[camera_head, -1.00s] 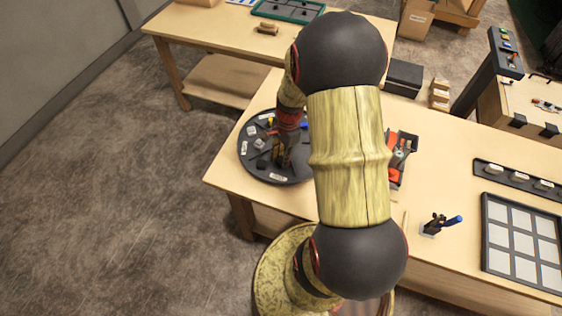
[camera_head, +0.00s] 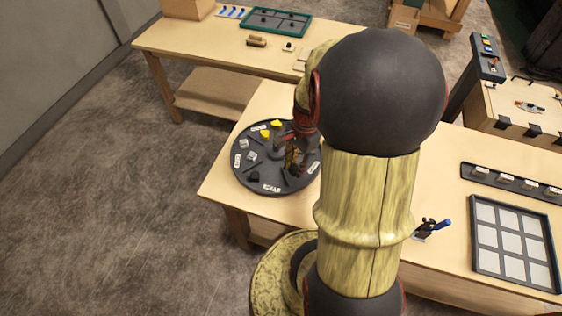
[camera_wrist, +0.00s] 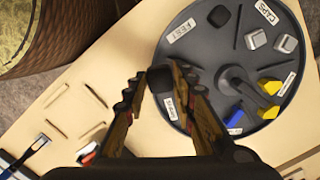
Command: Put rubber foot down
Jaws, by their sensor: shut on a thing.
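A black rubber foot (camera_wrist: 160,79) sits between the fingertips of my gripper (camera_wrist: 156,76) in the wrist view, and the fingers are shut on it. It overlaps the edge of the round dark tray (camera_wrist: 203,52); I cannot tell whether it touches the tray. In the head view my gripper (camera_head: 294,157) is over the right part of the round tray (camera_head: 262,186), partly behind my arm. The foot is hard to make out there.
The tray has raised dividers, labels, yellow pieces (camera_wrist: 269,112) and grey pieces (camera_wrist: 286,44).

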